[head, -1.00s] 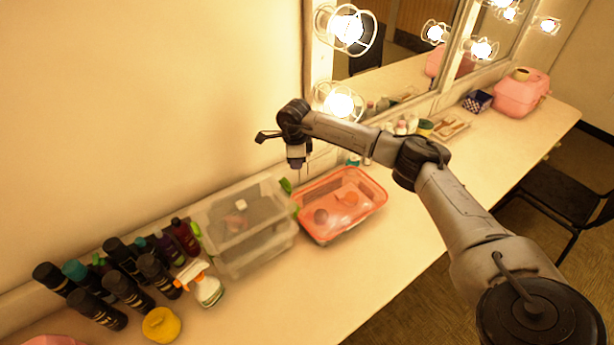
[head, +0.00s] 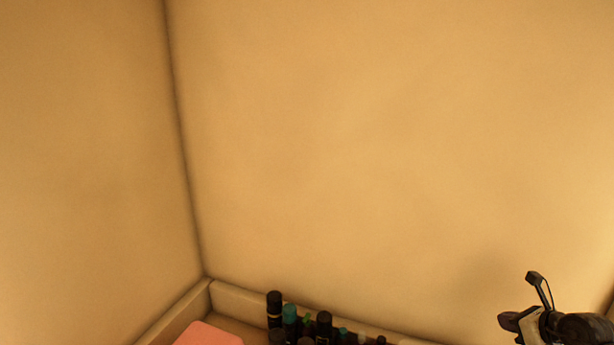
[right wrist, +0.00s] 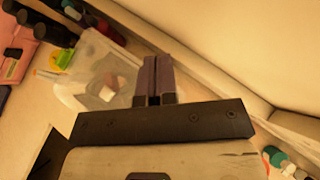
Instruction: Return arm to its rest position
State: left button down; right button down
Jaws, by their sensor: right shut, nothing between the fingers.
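My right gripper (right wrist: 151,62) shows in the right wrist view. Its two dark fingers are together with nothing between them, over the counter beside the wall. They overlap the edge of a clear plastic bin (right wrist: 97,52) in that view, and I see no grip on it. In the head view, only part of my right arm's wrist end shows at the lower right corner, in front of the wall; the fingertips are not clear there. My left arm and gripper are in neither view.
Dark bottles (head: 274,308) stand by the wall at the bottom of the head view, beside a pink item (head: 208,335). The wall corner fills most of that view. Small bottles (right wrist: 278,158) stand at the lower right of the wrist view.

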jog(key=s+a+r+m+t+h, duration=0.1)
jog(key=a+r+m+t+h, duration=0.3)
jog(key=r+m, duration=0.45)
jog(key=s+a+r+m+t+h, duration=0.1)
jog(key=r+m+t+h, duration=0.3)
jog(key=r+m, duration=0.5)
jog(key=s+a+r+m+t+h, duration=0.1)
jog(key=a+r+m+t+h, duration=0.15)
jog(key=r+m+t, duration=0.6)
jog(key=s+a+f+m+g+y+p, duration=0.25)
jog(key=s+a+f+m+g, duration=0.25)
jog(key=s+a+f+g, duration=0.45)
jog(key=s+a+f+m+g+y+p, duration=0.2)
jog(key=s+a+f+m+g+y, duration=0.15)
jog(key=s+a+f+g, duration=0.6)
jog(key=s+f+m+g+y+p, duration=0.1)
jog(key=s+f+m+g+p, duration=0.2)
jog(key=s+f, duration=1.7)
jog(key=s+g, duration=0.1)
jog(key=s, duration=0.2)
jog(key=shift+s+d+f, duration=0.15)
jog(key=shift+d+f, duration=0.05)
jog(key=shift+f, duration=0.15)
